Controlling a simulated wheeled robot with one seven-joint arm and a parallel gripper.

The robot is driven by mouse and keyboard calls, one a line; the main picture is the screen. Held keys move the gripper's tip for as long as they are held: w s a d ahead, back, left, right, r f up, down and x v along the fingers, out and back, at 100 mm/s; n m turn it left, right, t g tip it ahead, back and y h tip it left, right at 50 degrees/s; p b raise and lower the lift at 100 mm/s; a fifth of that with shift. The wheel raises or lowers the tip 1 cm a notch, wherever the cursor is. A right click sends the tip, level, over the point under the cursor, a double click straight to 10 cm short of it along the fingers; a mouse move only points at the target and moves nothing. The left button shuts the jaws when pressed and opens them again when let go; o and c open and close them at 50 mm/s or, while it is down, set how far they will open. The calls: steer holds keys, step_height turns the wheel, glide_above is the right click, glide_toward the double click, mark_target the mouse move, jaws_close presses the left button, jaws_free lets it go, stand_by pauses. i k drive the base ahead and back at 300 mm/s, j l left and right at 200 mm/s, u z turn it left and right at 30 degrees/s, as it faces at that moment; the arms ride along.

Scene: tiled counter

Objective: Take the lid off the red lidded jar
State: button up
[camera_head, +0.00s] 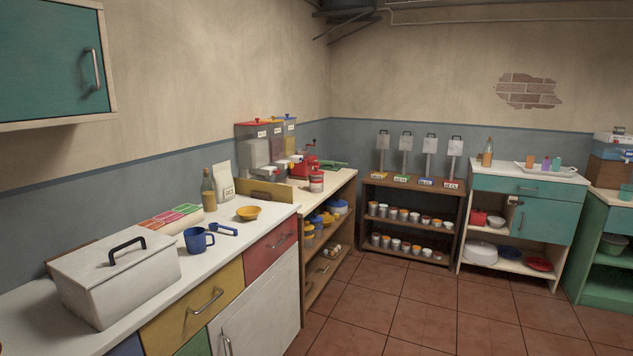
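A small jar (316,185) with a red top and a pale band stands upright on the wooden counter, near its front edge, in front of a red hand-cranked machine. It looks like the red lidded jar, but it is small and I cannot make out its lid edge clearly. Its lid appears to be on. My gripper and arm are not in view.
A white counter (262,226) holds a lidded grey box (115,280), blue mug (198,240), yellow bowl (248,213) and bottle (208,190). The tiled floor (400,315) is clear.

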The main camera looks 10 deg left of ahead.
mark_target(314, 172)
steer(key=i, duration=2.45)
steer(key=i+l+u, duration=0.15)
steer(key=i, duration=0.45)
steer(key=i+l, duration=0.15)
steer(key=i, duration=0.45)
steer(key=i+l+u, duration=0.1)
steer(key=i+u, duration=0.4)
steer(key=i+l+u, duration=0.25)
steer(key=u, duration=0.25)
steer(key=i+l+u, duration=0.3)
steer(key=u, duration=0.2)
steer(key=i+l+u, duration=0.2)
steer(key=l+u, duration=0.3)
steer(key=i+l+u, duration=0.15)
steer(key=l+u, duration=0.3)
steer(key=l, duration=0.3)
steer(key=l+u, duration=0.4)
steer(key=l, duration=0.35)
